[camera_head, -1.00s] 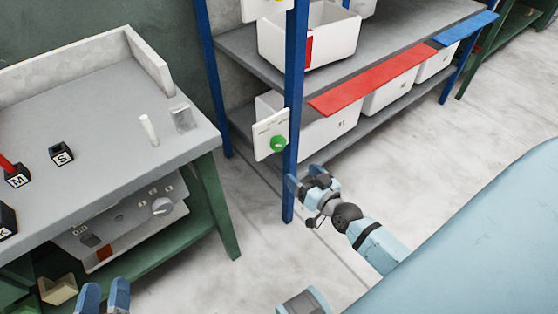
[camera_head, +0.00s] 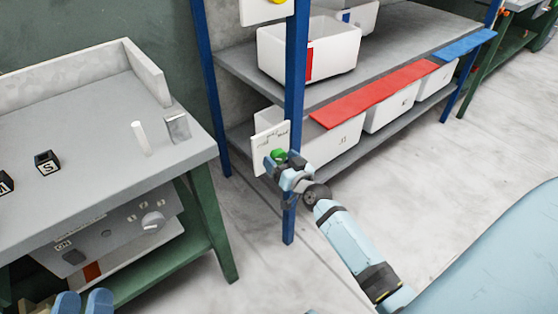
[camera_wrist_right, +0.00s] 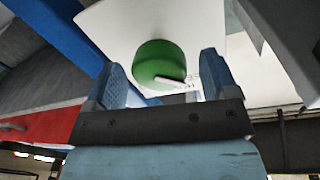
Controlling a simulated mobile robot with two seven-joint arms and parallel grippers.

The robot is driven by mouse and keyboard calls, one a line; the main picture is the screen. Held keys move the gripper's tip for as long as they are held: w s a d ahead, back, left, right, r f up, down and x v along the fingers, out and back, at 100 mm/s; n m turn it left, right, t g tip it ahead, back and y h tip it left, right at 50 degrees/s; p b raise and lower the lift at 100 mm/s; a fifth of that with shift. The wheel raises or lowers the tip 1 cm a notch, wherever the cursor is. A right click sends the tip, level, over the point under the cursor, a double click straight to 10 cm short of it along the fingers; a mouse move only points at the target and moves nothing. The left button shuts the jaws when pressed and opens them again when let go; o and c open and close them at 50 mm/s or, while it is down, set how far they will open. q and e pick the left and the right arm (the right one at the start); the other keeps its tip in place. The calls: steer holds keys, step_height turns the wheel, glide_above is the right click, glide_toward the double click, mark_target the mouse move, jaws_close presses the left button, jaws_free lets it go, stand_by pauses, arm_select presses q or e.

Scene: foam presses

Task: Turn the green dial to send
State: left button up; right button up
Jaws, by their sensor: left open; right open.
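The green dial (camera_head: 278,155) sits on a white plate (camera_head: 263,143) fixed to the blue shelf post. My left gripper (camera_head: 82,303) is open at the bottom left edge, away from the dial.
The blue post (camera_head: 294,95) stands right beside the plate. A grey workbench (camera_head: 95,130) with lettered cubes (camera_head: 48,162) stands at left. A yellow knob's plate (camera_head: 262,10) is above.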

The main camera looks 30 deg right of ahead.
steer(key=shift+w, duration=0.6)
